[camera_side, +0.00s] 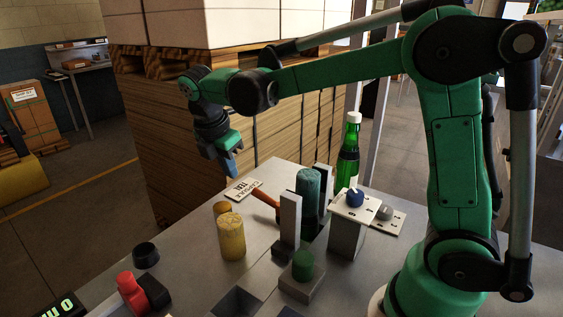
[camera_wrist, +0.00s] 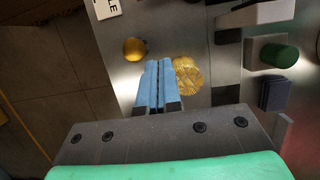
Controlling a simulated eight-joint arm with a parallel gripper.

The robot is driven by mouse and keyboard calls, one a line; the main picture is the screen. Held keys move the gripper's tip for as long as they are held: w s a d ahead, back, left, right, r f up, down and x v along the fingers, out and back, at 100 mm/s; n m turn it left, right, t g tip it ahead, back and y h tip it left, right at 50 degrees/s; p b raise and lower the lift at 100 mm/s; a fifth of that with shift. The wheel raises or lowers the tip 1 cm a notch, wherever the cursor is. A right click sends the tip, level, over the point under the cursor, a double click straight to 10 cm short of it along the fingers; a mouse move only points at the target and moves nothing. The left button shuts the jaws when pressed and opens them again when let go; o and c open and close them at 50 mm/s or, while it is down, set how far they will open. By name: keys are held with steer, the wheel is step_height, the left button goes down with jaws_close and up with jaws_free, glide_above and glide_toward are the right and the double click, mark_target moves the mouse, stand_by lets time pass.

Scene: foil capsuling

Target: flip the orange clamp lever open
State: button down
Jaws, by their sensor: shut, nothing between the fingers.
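The orange clamp lever (camera_side: 265,197) shows in the side view, sloping beside a grey upright post (camera_side: 291,217). A dark teal cylinder (camera_side: 308,190) stands behind that post, next to another upright. My gripper (camera_side: 232,172) hangs in the air to the left of the lever and above it, apart from it. Its blue fingers (camera_wrist: 158,75) are closed together and empty in the wrist view. I do not make out the lever in the wrist view.
A yellow cylinder (camera_side: 231,238) and a small yellow knob (camera_side: 222,208) stand left of the clamp. A white lettered card (camera_side: 244,188) lies behind the lever. A green bottle (camera_side: 348,154) and a blue knob on a white plate (camera_side: 355,198) stand to the right.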

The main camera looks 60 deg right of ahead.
mark_target(272, 204)
steer(key=shift+w+f+n, duration=0.15)
steer(key=shift+w+n, duration=0.05)
steer(key=shift+n, duration=0.1)
steer(key=x, duration=1)
steer(key=shift+s+d+f, duration=0.1)
steer(key=shift+d, duration=0.05)
steer(key=shift+d+f, duration=0.15)
steer(key=shift+d, duration=1.1)
steer(key=shift+d+f, duration=0.1)
steer(key=shift+d, duration=0.55)
